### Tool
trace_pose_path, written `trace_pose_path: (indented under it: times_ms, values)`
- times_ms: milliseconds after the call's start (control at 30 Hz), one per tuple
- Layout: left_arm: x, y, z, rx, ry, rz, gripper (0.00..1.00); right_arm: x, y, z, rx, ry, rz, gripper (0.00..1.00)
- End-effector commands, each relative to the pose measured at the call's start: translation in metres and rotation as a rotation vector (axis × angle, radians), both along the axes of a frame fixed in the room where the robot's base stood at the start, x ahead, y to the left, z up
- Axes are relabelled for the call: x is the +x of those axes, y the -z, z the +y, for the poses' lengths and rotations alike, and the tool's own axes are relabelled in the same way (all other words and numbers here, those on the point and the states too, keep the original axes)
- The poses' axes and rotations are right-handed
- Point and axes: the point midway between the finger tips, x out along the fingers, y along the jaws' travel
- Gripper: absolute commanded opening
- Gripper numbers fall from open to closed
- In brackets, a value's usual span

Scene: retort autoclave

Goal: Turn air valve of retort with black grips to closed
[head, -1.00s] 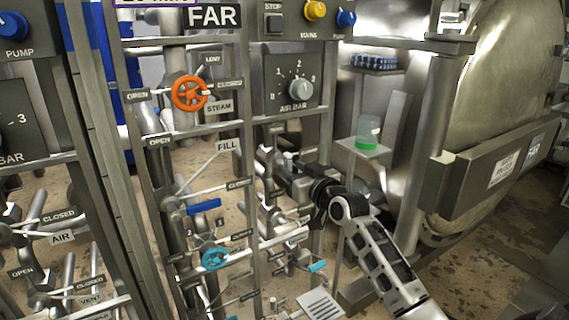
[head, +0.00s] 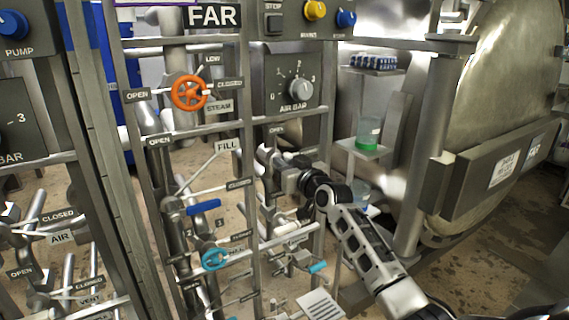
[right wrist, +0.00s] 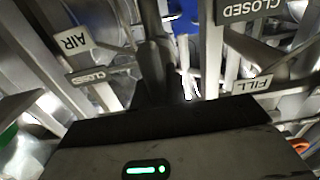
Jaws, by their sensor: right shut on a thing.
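My right gripper (head: 268,160) reaches in from the right to the pipework of the far panel, below the air bar dial (head: 297,90). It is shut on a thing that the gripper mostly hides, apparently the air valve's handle. An open label (head: 277,130) is just above it. In the right wrist view, an air label (right wrist: 73,40) and a closed label (right wrist: 92,77) are left of the dark fingers (right wrist: 152,65). The handle's exact angle cannot be told, and no black grips can be made out. My left gripper is not in view.
A green-based jar (head: 368,134) stands on a shelf to the right. The retort door (head: 510,70) is further right.

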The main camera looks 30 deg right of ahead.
Motion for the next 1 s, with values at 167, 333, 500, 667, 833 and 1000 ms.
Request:
trace_pose_path:
  times_ms: [167,333,500,667,833,1000]
  values:
    - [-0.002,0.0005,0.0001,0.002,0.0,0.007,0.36,-0.0001,0.0,-0.0003,0.03,0.0,0.0,0.0]
    - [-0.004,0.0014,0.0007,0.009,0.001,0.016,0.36,-0.0001,-0.0004,-0.0009,0.107,0.0,-0.003,0.0]
    - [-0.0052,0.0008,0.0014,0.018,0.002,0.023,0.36,-0.0002,-0.0008,-0.0019,0.236,0.0,-0.01,0.0]
    - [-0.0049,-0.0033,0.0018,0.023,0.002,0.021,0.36,-0.0001,-0.0002,-0.0031,0.386,0.001,-0.017,0.0]
    - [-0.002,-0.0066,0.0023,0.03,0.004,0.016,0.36,-0.0002,0.0006,-0.0037,0.549,0.0,-0.023,0.0]
    - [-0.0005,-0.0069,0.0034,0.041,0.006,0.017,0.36,-0.0002,0.0015,-0.0051,0.71,0.0,-0.032,0.0]
